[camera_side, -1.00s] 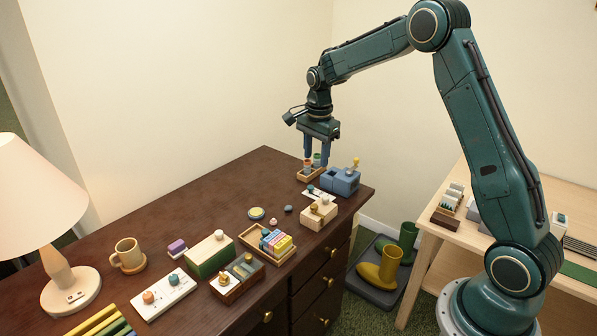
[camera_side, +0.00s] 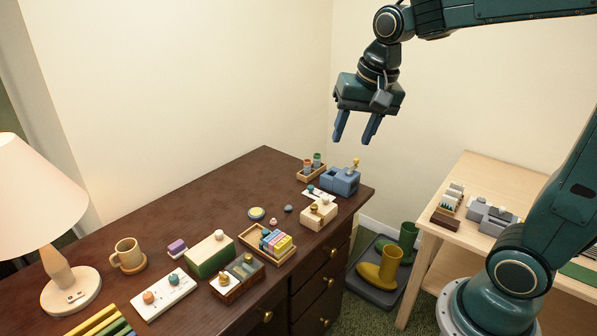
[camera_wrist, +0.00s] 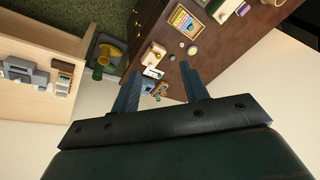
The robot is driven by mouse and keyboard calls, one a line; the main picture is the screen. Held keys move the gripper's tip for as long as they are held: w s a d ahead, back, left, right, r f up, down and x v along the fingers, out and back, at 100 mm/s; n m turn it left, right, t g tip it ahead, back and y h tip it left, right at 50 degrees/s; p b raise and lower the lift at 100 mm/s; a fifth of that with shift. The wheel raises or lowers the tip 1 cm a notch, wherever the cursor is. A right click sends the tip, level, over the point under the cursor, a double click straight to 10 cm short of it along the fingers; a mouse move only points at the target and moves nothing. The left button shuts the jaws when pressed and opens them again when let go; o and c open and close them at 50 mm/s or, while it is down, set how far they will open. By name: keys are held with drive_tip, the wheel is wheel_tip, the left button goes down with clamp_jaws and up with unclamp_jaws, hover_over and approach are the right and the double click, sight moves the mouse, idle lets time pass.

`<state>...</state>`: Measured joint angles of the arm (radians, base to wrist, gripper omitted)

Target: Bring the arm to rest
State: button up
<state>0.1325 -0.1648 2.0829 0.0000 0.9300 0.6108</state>
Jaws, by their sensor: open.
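My gripper (camera_side: 357,138) is open and empty, with its two blue fingers pointing down. It hangs in the air above the far right corner of the dark wooden desk (camera_side: 190,205). Below it on the desk stand a small wooden tray (camera_side: 311,176) with two coloured pegs and a blue block-shaped holder (camera_side: 341,181) with a yellow-topped piece. In the wrist view my gripper (camera_wrist: 161,88) shows its two fingers apart with nothing between them, and the desk (camera_wrist: 225,45) lies beyond, well clear of the fingertips.
A lamp (camera_side: 68,275), a mug (camera_side: 128,255) and several small boxes and trays stand on the desk. A pale table (camera_side: 470,185) with several items stands at the right. The air around my gripper is clear.

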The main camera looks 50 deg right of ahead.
drive_tip(key=s+a+f+n+t, duration=0.1)
drive_tip(key=s+a+n, duration=0.3)
drive_tip(key=s+n, duration=0.4)
drive_tip(key=shift+s+a+n+t, duration=0.25)
drive_tip(key=shift+s+t, duration=0.35)
drive_tip(key=shift+s, duration=2.9)
